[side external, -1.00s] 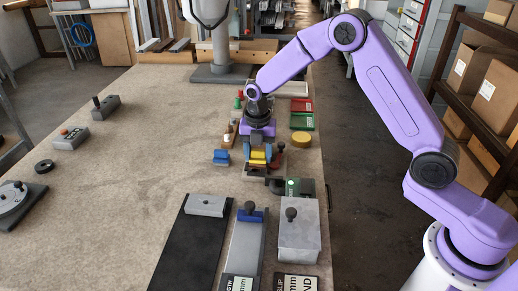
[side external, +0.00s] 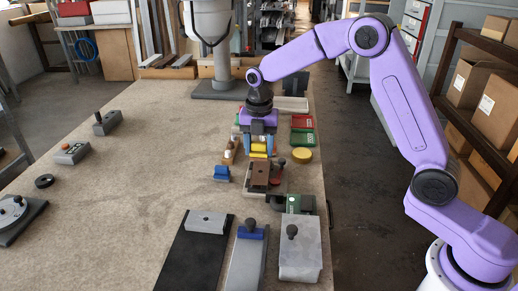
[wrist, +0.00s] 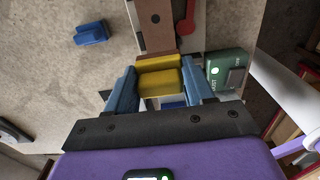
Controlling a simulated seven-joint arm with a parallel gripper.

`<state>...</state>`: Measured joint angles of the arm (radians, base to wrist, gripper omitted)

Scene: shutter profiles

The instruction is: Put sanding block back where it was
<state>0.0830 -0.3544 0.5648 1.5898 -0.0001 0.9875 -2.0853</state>
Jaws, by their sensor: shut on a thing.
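A yellow block (side external: 258,148), which I take to be the sanding block, is between the blue fingers of my gripper (side external: 258,151). In the wrist view the yellow block (wrist: 160,82) shows in two yellow parts, and both fingers of my gripper (wrist: 160,77) close on its sides. The block is by the far end of a brown plate (side external: 261,173). The brown plate also shows in the wrist view (wrist: 156,30). I cannot tell whether the block touches anything below it.
A red-knobbed clamp (side external: 281,163) and a green box (side external: 299,203) are beside the brown plate. A small blue block (side external: 221,173) lies to the left. A yellow round tin (side external: 302,156) and a green tray (side external: 302,138) are to the right.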

